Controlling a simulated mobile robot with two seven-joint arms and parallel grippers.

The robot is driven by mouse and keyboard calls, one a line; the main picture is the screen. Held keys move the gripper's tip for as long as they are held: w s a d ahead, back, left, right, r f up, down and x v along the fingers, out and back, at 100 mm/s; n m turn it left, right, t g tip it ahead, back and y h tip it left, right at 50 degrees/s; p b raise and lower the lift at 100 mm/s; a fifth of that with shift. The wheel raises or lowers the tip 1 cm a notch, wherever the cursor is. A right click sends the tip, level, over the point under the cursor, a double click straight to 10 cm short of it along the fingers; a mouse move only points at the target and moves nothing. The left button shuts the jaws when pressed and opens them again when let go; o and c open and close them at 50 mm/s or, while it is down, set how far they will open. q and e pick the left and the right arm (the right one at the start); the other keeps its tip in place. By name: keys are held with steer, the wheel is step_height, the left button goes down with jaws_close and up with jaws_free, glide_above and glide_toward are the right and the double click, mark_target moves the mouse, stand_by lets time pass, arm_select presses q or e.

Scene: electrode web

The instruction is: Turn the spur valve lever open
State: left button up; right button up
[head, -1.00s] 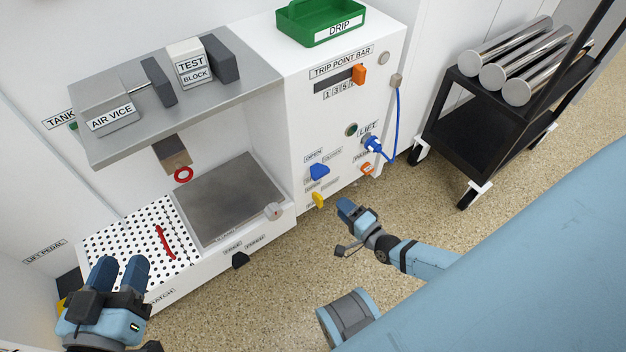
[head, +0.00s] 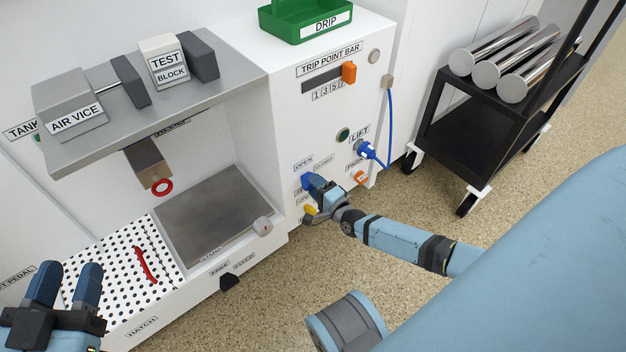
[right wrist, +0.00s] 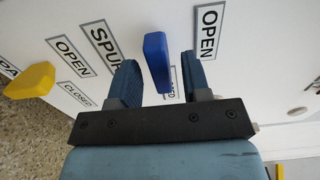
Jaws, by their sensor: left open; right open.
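The blue lever (right wrist: 157,62) on the white panel has the SPUR label (right wrist: 103,43) beside it in the right wrist view, with OPEN (right wrist: 208,31) and a partly hidden CLOSED label on its other side. My right gripper (right wrist: 160,82) is open, its fingers on either side of the lever with gaps showing. My left gripper (head: 66,284) is open and empty at the lower left, away from the panel.
A yellow lever (right wrist: 30,80) sits close by on the panel, below the blue one in the head view. The blue LIFT plug (head: 364,150) and an orange knob (head: 361,178) are to the right. A black cart (head: 465,145) with metal cylinders stands further right.

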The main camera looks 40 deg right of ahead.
steer(key=shift+w+a, duration=0.1)
steer(key=shift+w, duration=0.6)
jaws_close()
